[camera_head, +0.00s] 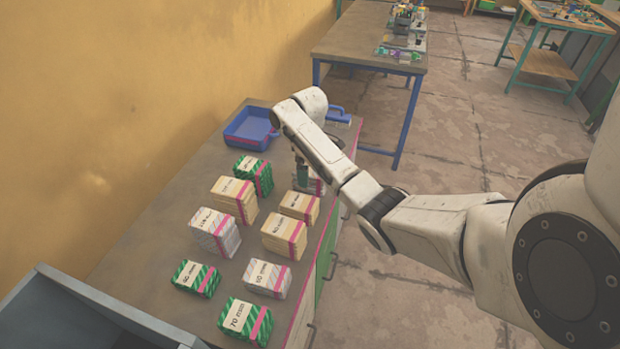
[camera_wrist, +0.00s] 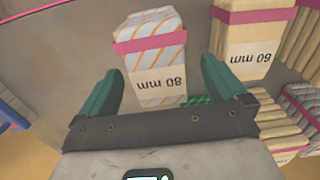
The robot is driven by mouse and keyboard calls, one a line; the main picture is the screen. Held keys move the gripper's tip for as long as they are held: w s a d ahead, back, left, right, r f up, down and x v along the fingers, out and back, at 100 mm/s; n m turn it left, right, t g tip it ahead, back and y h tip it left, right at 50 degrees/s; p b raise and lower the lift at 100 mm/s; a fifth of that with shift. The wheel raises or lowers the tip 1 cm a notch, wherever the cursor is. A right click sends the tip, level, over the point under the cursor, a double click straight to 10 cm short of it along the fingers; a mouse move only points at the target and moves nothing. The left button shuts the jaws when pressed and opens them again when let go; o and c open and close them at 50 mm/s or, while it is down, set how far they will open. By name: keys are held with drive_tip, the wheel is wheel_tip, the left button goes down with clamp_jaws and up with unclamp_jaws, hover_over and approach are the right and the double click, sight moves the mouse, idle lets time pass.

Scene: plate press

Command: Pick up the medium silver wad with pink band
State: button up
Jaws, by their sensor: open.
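The silver wad with a pink band (camera_wrist: 150,58) stands between the fingers of my gripper in the wrist view. It is light grey with orange and blue stripes, and its upside-down label seems to read 80 mm. My gripper (camera_wrist: 162,66) is open, with one green finger on each side of the wad and visible gaps. In the head view, my gripper (camera_head: 303,177) points down at the far right of the wads, and only a sliver of this wad (camera_head: 320,187) shows beside it. Two other silver wads, a taller one (camera_head: 210,235) and a lower one (camera_head: 266,279), stand nearer.
Tan wads (camera_head: 283,235) and green-striped wads (camera_head: 245,320) stand close by on the grey worktop (camera_head: 155,235). A tan wad (camera_wrist: 250,50) is just right of my right finger in the wrist view. A blue tray (camera_head: 250,128) lies at the far end.

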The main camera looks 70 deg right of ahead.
drive_tip(key=shift+s+d+f, duration=0.1)
drive_tip(key=shift+f, duration=0.9)
drive_tip(key=shift+s+d+f, duration=0.1)
drive_tip(key=shift+f, duration=0.85)
drive_tip(key=shift+c, duration=0.3)
drive_tip(key=c, duration=1)
